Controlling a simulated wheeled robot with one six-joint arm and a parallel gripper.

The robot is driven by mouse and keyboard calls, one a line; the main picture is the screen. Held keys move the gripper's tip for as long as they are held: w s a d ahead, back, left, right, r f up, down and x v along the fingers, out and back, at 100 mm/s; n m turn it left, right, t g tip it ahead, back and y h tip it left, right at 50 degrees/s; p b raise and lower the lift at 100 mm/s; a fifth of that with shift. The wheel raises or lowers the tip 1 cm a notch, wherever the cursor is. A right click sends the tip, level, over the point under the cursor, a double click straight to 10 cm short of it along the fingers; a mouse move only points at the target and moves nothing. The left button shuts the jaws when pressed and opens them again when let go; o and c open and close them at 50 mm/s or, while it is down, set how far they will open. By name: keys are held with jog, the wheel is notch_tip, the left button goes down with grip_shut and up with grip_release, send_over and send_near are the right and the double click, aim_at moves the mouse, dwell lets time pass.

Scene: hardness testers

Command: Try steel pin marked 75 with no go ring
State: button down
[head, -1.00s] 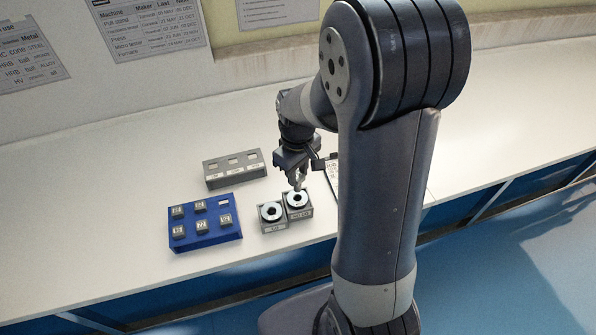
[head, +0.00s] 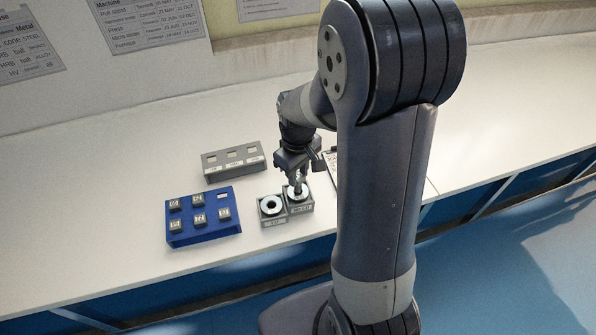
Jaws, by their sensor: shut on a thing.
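The fingertips are at the ring's hole; I cannot tell how far the pin is inside. The go ring (head: 271,204) is beside it on the left, its hole empty. The blue rack (head: 205,238) holds several marked pins and has one empty place at its back right.
A grey block with three slots (head: 232,162) stands behind the blue rack. A clipboard (head: 331,160) lies right of my gripper, partly hidden by my arm. The white bench (head: 90,230) is clear on the left and along the front.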

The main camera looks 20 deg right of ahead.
jog(key=shift+f+b, duration=0.4)
jog(key=shift+f, duration=0.1)
dwell(3.3)
jog(key=shift+r+p, duration=0.6)
jog(key=shift+r, duration=0.15)
dwell(2.1)
jog(key=shift+r+p, duration=1.5)
jog(key=shift+r, duration=0.4)
